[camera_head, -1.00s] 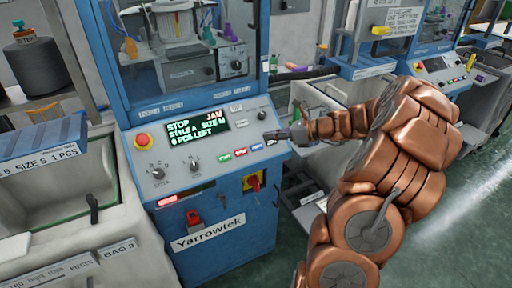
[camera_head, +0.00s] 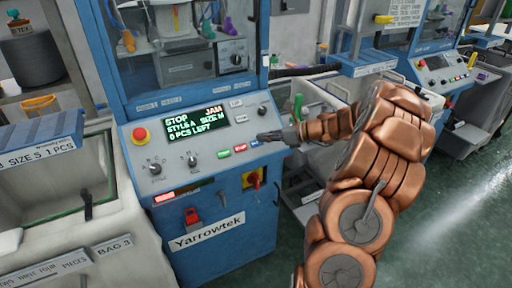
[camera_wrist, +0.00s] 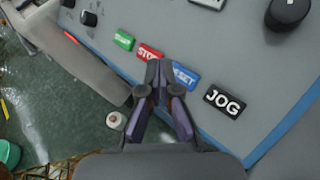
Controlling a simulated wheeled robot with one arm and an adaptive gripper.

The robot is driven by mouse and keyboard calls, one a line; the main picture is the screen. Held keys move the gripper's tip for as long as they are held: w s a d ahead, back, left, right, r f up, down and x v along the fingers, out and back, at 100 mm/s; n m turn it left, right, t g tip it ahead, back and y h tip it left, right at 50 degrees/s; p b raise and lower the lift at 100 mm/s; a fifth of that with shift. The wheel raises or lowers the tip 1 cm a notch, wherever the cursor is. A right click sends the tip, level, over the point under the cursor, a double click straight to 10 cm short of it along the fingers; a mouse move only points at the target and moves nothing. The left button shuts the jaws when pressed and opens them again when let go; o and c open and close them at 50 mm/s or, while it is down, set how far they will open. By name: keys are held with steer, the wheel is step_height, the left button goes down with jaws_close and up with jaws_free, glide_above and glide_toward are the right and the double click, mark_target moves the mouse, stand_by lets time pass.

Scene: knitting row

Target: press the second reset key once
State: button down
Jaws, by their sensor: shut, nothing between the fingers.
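The blue RESET key (camera_wrist: 186,75) sits on the grey sloping panel (camera_wrist: 215,45) between the red STOP key (camera_wrist: 150,53) and the black JOG key (camera_wrist: 223,101). My gripper (camera_wrist: 158,66) is shut and empty. In the wrist view its tips lie at the left end of the RESET key and hide part of it; I cannot tell whether they touch. In the head view my gripper (camera_head: 262,137) is over the panel's right end, just above the partly visible blue key (camera_head: 254,142). The screen (camera_head: 196,124) reads STOP and JAM.
A green START key (camera_wrist: 123,40) is left of STOP. A red emergency button (camera_head: 140,134) and dials (camera_head: 155,168) are on the panel's left. Another machine's panel (camera_head: 445,70) with keys stands at the back right. Floor (camera_head: 450,215) is clear at the right.

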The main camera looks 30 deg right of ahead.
mark_target(251, 141)
steer(key=shift+w+f, duration=0.7)
steer(key=shift+f, duration=0.05)
steer(key=shift+w+f, duration=0.1)
steer(key=shift+f, duration=0.05)
stand_by(0.9)
steer(key=shift+w+f, duration=0.1)
steer(key=shift+f, duration=0.1)
steer(key=shift+w+d+f+p, duration=0.1)
steer(key=shift+w+f+p, duration=0.2)
steer(key=shift+p, duration=0.1)
stand_by(0.8)
steer(key=shift+s+r, duration=0.15)
steer(key=shift+s+r+p, duration=0.4)
steer(key=shift+r+p, duration=0.1)
steer(key=shift+p, duration=0.05)
stand_by(0.4)
